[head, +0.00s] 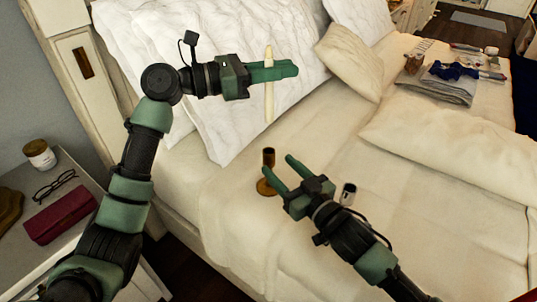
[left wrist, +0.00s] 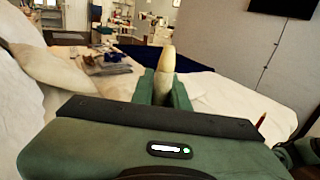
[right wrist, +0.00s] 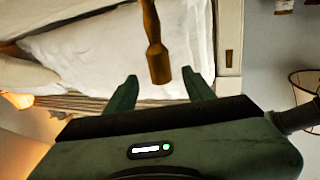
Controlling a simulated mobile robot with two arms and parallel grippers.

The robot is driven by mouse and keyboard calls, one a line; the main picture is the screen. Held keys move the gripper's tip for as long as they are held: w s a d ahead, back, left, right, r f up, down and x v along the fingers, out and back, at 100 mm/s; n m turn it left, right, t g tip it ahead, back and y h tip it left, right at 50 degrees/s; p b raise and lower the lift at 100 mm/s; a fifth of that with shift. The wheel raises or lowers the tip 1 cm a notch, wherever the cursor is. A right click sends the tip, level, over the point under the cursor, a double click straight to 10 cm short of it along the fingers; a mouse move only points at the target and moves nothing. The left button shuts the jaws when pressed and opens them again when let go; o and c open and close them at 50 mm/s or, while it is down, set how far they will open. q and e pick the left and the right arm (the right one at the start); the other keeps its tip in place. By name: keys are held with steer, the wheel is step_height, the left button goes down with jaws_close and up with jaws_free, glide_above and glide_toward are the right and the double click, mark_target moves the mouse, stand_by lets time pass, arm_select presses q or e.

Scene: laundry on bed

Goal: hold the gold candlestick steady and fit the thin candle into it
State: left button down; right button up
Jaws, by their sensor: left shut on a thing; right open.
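The thin cream candle (head: 268,98) stands about upright in my left gripper (head: 291,69), which is shut on it above the bed. The candle also shows between the fingers in the left wrist view (left wrist: 165,64). The gold candlestick (head: 268,157) stands on the bed below the candle, its round base partly hidden by my right gripper. My right gripper (head: 278,163) is open, with its fingers pointing at the candlestick. In the right wrist view, the candlestick (right wrist: 158,62) shows between the two open fingers, with a gap on each side. The candle and candlestick are apart.
White pillows (head: 200,90) lean at the head of the bed (head: 310,240), behind my left gripper. Folded clothes (head: 450,88) and small items lie at the far right. A nightstand at left holds a jar (head: 39,154), glasses (head: 55,185) and a dark red case (head: 62,211).

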mark_target(266, 153)
steer(key=x, duration=0.8)
steer(key=shift+w+a, duration=0.25)
jaws_close()
